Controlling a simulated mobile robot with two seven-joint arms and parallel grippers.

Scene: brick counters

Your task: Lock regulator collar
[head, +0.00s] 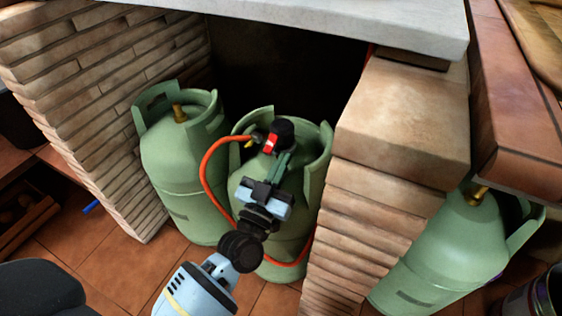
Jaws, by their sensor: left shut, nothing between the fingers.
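The regulator (284,132), black on top with a red part, sits on top of the middle green gas cylinder (315,185). An orange hose (206,172) runs from it, loops left and passes down in front of the cylinder. My left gripper (282,160) is in front of the regulator, with its fingers shut and pointing up at it. The fingertips are at or just below the regulator; I cannot tell whether they touch it. The collar is hard to make out behind the fingers. My right gripper is not in view.
A second green cylinder (180,155) with a brass valve stands to the left. A third cylinder (440,255) stands right of the brick pillar (385,160). A brick wall (100,90) on the left and a pale countertop (330,18) above bound the niche.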

